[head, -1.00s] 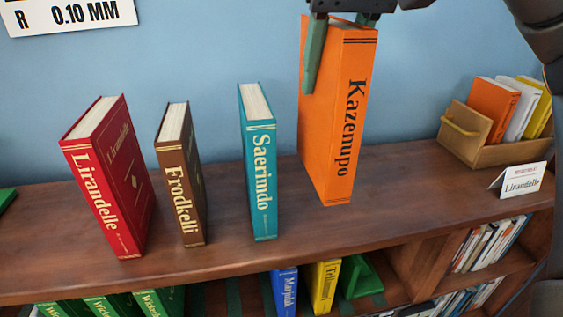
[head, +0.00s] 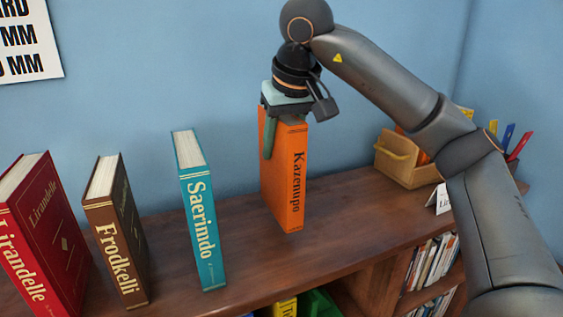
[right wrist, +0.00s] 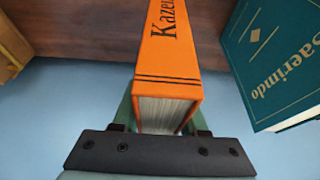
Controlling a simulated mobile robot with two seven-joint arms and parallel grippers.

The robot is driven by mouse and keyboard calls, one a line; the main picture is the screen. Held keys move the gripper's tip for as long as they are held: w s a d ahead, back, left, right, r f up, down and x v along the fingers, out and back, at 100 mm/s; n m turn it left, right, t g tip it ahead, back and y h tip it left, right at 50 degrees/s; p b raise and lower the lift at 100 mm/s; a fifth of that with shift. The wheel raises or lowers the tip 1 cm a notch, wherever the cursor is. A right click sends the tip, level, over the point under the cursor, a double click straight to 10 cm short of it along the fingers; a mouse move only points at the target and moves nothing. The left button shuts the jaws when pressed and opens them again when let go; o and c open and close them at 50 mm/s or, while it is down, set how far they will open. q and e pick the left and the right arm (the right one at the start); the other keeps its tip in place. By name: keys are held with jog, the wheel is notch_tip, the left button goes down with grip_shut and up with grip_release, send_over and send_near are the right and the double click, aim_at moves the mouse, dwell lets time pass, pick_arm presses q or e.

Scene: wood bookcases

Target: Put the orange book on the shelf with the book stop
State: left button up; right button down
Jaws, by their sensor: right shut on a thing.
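The orange book "Kazenupo" (head: 285,185) is upright at the top of the bookcase, spine facing me. My right gripper (head: 284,125) is shut on its top end from above, one green finger showing on its left cover. In the right wrist view the orange book (right wrist: 170,55) runs between the two fingers (right wrist: 165,118). I cannot tell for sure whether its bottom touches the wood. The book stop on the lower shelf may be the green piece (head: 318,303), mostly cut off at the bottom edge. My left gripper is not in view.
On the bookcase top (head: 345,215) stand a teal book (head: 200,215), a brown book (head: 118,240) and a red book (head: 45,235), left of the orange one. A wooden box (head: 405,160) and a card (head: 442,200) are at the right. A yellow book (head: 283,308) shows below.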

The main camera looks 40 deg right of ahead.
jog(key=f, duration=0.3)
jog(key=shift+w+d+f, duration=0.2)
jog(key=shift+d+f, duration=0.05)
jog(key=shift+f, duration=0.05)
jog(key=shift+f, duration=0.15)
jog(key=c, duration=0.8)
grip_release()
jog(key=shift+f, duration=0.1)
jog(key=shift+c, duration=0.2)
jog(key=o, duration=0.4)
